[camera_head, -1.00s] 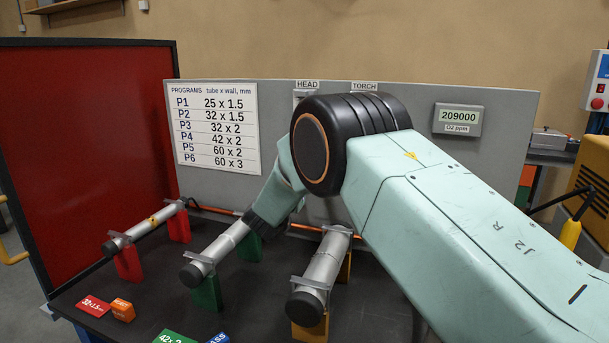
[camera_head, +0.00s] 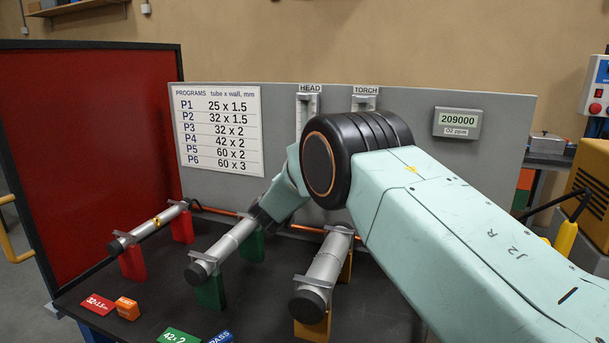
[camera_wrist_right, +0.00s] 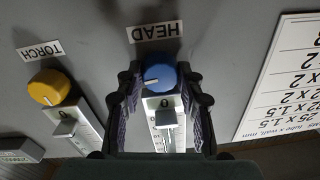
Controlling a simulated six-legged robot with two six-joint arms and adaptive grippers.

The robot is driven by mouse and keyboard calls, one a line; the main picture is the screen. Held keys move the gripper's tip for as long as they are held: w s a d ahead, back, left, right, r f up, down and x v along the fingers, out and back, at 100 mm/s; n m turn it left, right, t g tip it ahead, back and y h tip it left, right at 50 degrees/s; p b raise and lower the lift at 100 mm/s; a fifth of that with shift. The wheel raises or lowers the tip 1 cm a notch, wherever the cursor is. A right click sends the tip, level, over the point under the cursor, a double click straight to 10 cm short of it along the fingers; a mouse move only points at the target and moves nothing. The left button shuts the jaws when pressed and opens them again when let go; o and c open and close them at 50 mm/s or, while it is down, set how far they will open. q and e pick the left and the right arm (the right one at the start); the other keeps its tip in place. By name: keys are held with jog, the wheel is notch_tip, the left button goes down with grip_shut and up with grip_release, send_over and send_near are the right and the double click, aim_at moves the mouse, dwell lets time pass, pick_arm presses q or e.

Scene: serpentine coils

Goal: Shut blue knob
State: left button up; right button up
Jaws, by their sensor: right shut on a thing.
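The blue knob is hidden in the head view. My left gripper is in neither view.
A yellow knob (camera_wrist_right: 49,87) under the TORCH label stands beside the blue one. A grey slider tab (camera_wrist_right: 166,117) lies just below the blue knob. Tubes on red, green (camera_head: 211,291) and orange stands fill the dark table in front of the grey panel (camera_head: 400,100).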

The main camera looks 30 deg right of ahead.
jog(key=shift+d, duration=0.1)
jog(key=shift+c, duration=2.3)
jog(key=shift+d+n+p, duration=0.1)
jog(key=shift+n+p, duration=2.4)
jog(key=shift+n, duration=0.8)
